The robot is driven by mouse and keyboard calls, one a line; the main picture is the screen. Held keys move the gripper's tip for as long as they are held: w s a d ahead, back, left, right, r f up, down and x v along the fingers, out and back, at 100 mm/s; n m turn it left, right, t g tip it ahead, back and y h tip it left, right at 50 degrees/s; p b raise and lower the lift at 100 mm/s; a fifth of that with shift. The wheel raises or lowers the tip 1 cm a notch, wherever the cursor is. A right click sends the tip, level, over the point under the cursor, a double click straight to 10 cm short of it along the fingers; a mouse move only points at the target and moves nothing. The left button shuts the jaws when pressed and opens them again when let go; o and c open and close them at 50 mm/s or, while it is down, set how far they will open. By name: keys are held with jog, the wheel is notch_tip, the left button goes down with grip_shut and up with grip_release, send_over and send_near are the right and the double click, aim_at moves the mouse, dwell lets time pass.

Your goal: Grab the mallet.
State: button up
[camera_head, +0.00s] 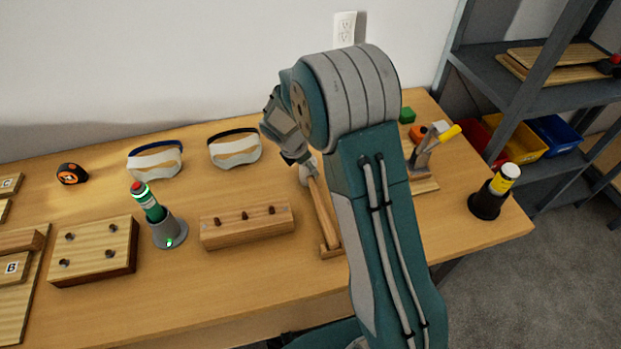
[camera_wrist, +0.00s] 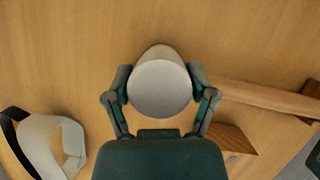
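The mallet has a rounded pale grey head (camera_wrist: 160,88) and a wooden handle (camera_head: 323,212). It lies on the workbench, its handle pointing toward the front edge in the head view. In the wrist view the handle (camera_wrist: 262,96) runs off to the right. My gripper (camera_wrist: 160,80) has one finger on each side of the mallet head, spread about its width. I cannot tell whether both fingers press on it. In the head view my arm hides part of the gripper and some of the mallet.
A wooden block with pegs (camera_head: 247,225) stands left of the handle. Safety goggles (camera_head: 234,148) lie behind it; they also show at lower left in the wrist view (camera_wrist: 42,140). A dark holder (camera_head: 487,203) stands at the right edge.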

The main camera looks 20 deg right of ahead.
jog(key=shift+f, duration=0.15)
jog(key=shift+c, duration=1.3)
